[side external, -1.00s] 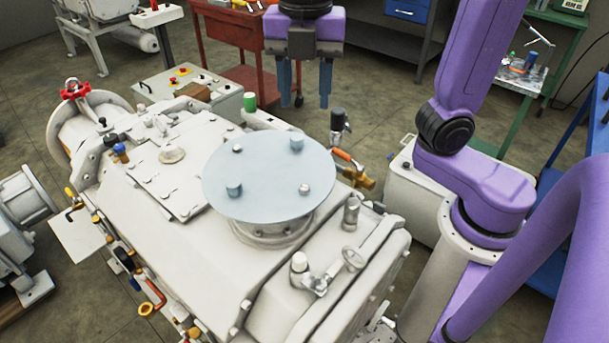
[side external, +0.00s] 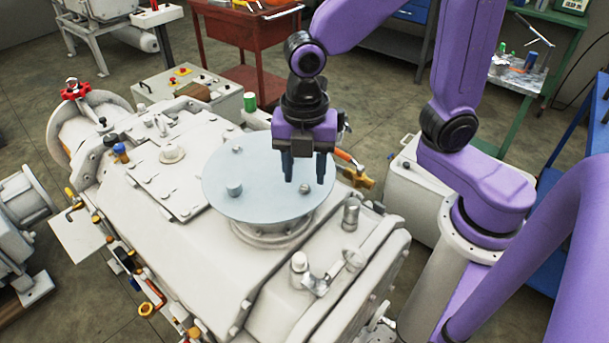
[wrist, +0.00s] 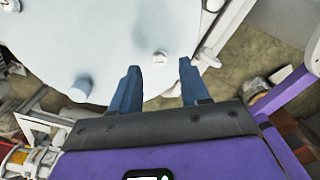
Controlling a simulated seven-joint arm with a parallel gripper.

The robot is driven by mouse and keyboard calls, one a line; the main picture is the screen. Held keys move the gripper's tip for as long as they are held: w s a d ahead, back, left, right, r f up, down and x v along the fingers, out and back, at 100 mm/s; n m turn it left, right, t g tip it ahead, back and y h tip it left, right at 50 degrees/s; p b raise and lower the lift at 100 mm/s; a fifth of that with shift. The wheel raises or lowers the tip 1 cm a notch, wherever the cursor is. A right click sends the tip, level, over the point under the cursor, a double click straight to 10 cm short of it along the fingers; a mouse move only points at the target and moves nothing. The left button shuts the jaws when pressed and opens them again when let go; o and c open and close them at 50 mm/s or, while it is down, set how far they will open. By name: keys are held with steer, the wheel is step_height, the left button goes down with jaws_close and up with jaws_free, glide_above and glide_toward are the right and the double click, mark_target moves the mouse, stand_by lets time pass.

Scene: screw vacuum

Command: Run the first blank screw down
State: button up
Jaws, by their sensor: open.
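The pale blue round blank plate (side external: 262,190) lies on top of the white machine. Its screws show as a raised one (side external: 234,188) at the left, a low one (side external: 237,149) at the back left and another low one (side external: 304,188) at the right. My gripper (side external: 305,179) points down above the plate's right side, open and empty, and covers the back right part. In the wrist view, a low screw (wrist: 160,58) appears between the fingertips (wrist: 159,68), and a raised screw (wrist: 80,88) stands to the left. I cannot tell the fingers' exact height above the low screw.
The white machine (side external: 150,230) fills the middle, with a handled valve (side external: 318,285) and a stubby post (side external: 351,215) near the plate. An orange-handled fitting (side external: 350,160) sits just right of my gripper. Open floor and a red cart (side external: 235,30) lie behind.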

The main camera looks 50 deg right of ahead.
mark_target(304, 189)
steer(key=shift+f, duration=1.15)
jaws_close()
